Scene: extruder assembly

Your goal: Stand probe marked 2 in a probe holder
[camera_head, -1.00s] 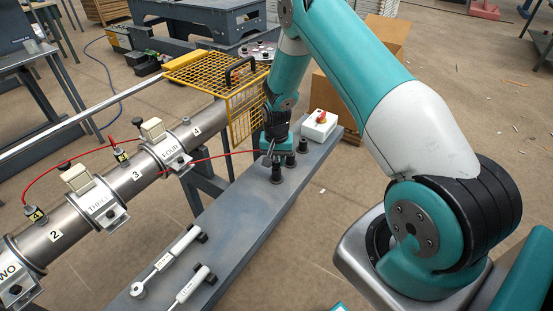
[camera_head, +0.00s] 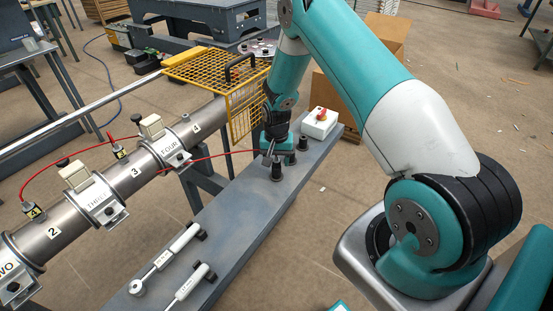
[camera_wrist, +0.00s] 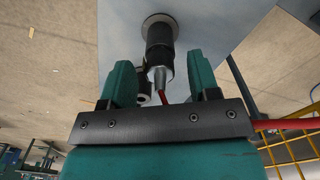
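In the wrist view, a probe with a metal end (camera_wrist: 160,76) and red cable stands in a black probe holder (camera_wrist: 158,38); its number is not readable. My gripper (camera_wrist: 160,82) has its teal fingers apart, one on each side of the probe, with visible gaps. In the head view my gripper (camera_head: 276,153) is low over the far end of the grey bench. A front holder (camera_head: 277,173) and a rear holder (camera_head: 303,144) show there; the gripper hides what is between. The red cable (camera_head: 222,155) runs left to the steel barrel.
A white switch box (camera_head: 320,122) with a red knob stands just behind the holders. A yellow mesh guard (camera_head: 248,112) is close on the left. The steel barrel (camera_head: 100,192) carries two other tagged probes. Two white-handled tools (camera_head: 172,250) lie on the near bench (camera_head: 235,215).

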